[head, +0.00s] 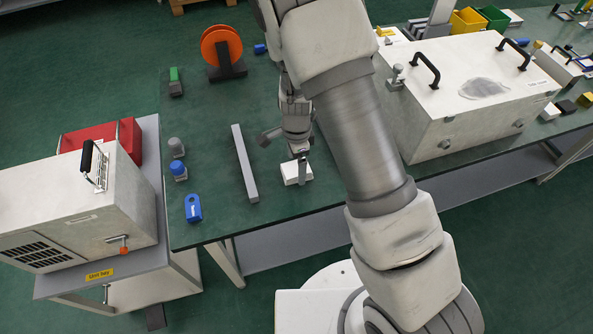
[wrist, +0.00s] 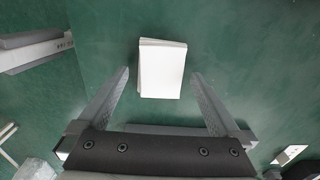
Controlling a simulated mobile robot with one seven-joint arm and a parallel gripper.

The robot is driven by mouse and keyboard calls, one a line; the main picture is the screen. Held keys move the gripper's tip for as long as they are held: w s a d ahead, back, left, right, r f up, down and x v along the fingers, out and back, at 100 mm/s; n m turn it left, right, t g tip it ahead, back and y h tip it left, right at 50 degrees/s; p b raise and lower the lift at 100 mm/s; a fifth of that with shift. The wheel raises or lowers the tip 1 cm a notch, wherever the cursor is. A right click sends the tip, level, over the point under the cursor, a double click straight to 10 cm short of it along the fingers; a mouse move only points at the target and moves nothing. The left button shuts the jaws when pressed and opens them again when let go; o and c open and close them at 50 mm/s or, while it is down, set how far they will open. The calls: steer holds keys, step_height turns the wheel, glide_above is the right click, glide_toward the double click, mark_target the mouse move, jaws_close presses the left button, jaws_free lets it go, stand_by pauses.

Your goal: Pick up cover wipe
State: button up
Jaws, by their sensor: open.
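A white, folded, pad-like block, which looks like the cover wipe (head: 291,174), lies on the green table near its front edge. In the wrist view the wipe (wrist: 162,68) is a pale rectangle with a second layer showing at its left edge. My gripper (head: 301,158) is just above the wipe and points down at it. In the wrist view its two fingers stand wide apart, one toward each side of the wipe, with nothing between their pads. I cannot tell the exact height of the fingertips above the table.
A long grey bar (head: 244,163) lies left of the wipe. A blue tag (head: 193,208) and small blue-topped (head: 178,168) and grey parts stand farther left. A large white box (head: 462,100) with black handles and a grey smudge stands at the right. An orange reel (head: 221,46) is at the back.

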steer(key=shift+f, duration=0.7)
steer(key=c, duration=1.4)
steer(key=shift+r, duration=0.5)
steer(key=r, duration=0.2)
steer(key=d+r, duration=0.1)
steer(key=shift+w+r+p, duration=0.3)
steer(key=shift+r, duration=0.1)
steer(key=w+d+r, duration=0.1)
steer(key=d+r, duration=0.1)
steer(key=d, duration=0.1)
steer(key=w+d+r, duration=0.1)
steer(key=d+r, duration=0.1)
steer(key=d, duration=0.1)
steer(key=w+d+r, duration=0.2)
steer(key=d, duration=0.1)
steer(key=shift+w+d+r, duration=0.1)
steer(key=shift+d+r, duration=0.05)
steer(key=shift+d, duration=0.25)
